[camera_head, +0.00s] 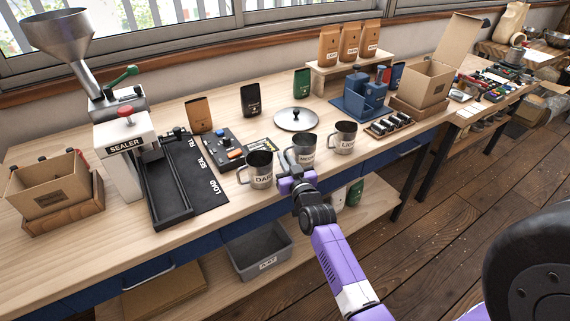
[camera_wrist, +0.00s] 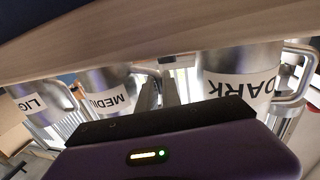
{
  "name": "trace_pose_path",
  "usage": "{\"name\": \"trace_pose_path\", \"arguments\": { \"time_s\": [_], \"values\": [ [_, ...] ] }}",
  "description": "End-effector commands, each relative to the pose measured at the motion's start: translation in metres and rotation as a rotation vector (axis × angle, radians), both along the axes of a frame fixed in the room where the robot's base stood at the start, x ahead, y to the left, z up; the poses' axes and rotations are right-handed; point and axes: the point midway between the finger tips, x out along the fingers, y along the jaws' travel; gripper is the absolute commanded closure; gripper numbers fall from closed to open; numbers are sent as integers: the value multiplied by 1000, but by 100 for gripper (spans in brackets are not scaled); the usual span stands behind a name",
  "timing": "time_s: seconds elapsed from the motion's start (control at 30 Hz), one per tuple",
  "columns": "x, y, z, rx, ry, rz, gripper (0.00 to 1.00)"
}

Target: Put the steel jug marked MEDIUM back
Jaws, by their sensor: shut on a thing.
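The steel jug marked MEDIUM (camera_head: 304,148) is in the middle of a row of three at the bench's front edge, upright, its handle toward the left. My gripper (camera_head: 291,176) is at its handle side and shut on it; the contact is partly hidden. In the wrist view, which is upside down, the MEDIUM jug (camera_wrist: 108,92) shows with its handle at the fingers (camera_wrist: 160,92). I cannot tell whether its base touches the bench. The DARK jug (camera_head: 261,172) is close on the left, the LIGHT jug (camera_head: 343,138) on the right.
A round steel lid (camera_head: 296,120) lies behind the jugs. A control box (camera_head: 222,149) and the sealer (camera_head: 127,146) stand left on the bench (camera_head: 222,214). A grey bin (camera_head: 258,252) is on the lower shelf.

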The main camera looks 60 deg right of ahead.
Motion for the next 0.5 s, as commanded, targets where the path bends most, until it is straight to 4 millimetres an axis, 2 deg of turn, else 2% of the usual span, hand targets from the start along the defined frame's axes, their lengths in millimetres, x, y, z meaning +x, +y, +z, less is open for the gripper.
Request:
{"name": "trace_pose_path", "arguments": {
  "time_s": [0.43, 0.5],
  "values": [
    [0, 0, -7, -2, -1, -1, 100],
    [0, 0, -6, -1, -1, -1, 82]
  ]
}}
